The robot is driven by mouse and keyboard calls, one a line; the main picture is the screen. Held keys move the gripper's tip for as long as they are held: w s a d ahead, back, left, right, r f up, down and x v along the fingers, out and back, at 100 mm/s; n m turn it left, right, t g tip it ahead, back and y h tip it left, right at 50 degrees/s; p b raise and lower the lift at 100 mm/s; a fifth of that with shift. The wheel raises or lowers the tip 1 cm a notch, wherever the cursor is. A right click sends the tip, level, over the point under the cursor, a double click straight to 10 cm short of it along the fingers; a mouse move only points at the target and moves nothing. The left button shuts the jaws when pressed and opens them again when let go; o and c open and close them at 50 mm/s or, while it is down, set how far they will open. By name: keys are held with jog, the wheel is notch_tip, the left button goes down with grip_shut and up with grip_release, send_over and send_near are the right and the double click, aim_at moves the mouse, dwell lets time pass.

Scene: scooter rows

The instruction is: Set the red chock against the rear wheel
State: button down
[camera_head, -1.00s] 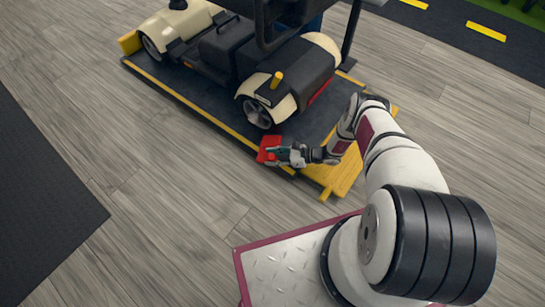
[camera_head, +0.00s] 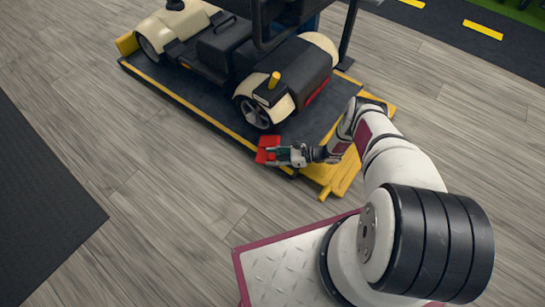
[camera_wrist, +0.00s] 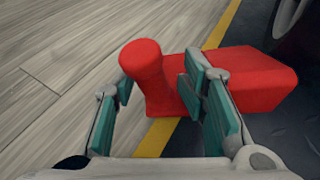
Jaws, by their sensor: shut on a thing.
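The red chock (camera_head: 268,147) is a block with a rounded post-like handle. My gripper (camera_head: 279,155) is shut on the chock's handle. In the wrist view the handle of the chock (camera_wrist: 143,70) is between the two green-padded fingers (camera_wrist: 158,88), and its block extends right behind the right finger. The chock is over the yellow-edged dark platform's border. The rear wheel (camera_head: 255,113) of the cream and black scooter (camera_head: 298,72) is just beyond it. Part of a wheel (camera_wrist: 297,22) shows at the upper right of the wrist view.
The platform (camera_head: 190,97) has a yellow edge and a yellow ramp-like end (camera_head: 343,172) beside my arm. A dark post (camera_head: 349,35) stands behind the scooter. The grey plank floor (camera_head: 150,200) to the left is clear, with a dark mat (camera_head: 40,200) farther left.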

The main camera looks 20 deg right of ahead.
jog(key=c, duration=0.9)
grip_release()
jog(key=w+d+m+t+h, duration=0.1)
jog(key=w+d, duration=0.1)
jog(key=w+d+h, duration=0.1)
jog(key=w+d, duration=0.1)
jog(key=w+d+f+m+t+h, duration=0.1)
jog(key=w+d, duration=0.1)
jog(key=shift+w+d+m+t, duration=0.15)
jog(key=shift+d+m+t, duration=0.15)
jog(key=shift+d, duration=0.05)
jog(key=shift+o, duration=0.2)
jog(key=s+d+r+n+g+y, duration=0.1)
jog(key=s, duration=0.2)
jog(key=s+d+r, duration=0.1)
jog(key=s+r, duration=0.1)
jog(key=s, duration=0.1)
jog(key=s+d+r+n+g+y, duration=0.1)
jog(key=s+d, duration=0.1)
jog(key=s, duration=0.2)
jog(key=shift+r+n+g+y, duration=0.15)
jog(key=shift+n+g+y, duration=0.15)
jog(key=shift+s+r, duration=0.1)
jog(key=shift+s, duration=0.3)
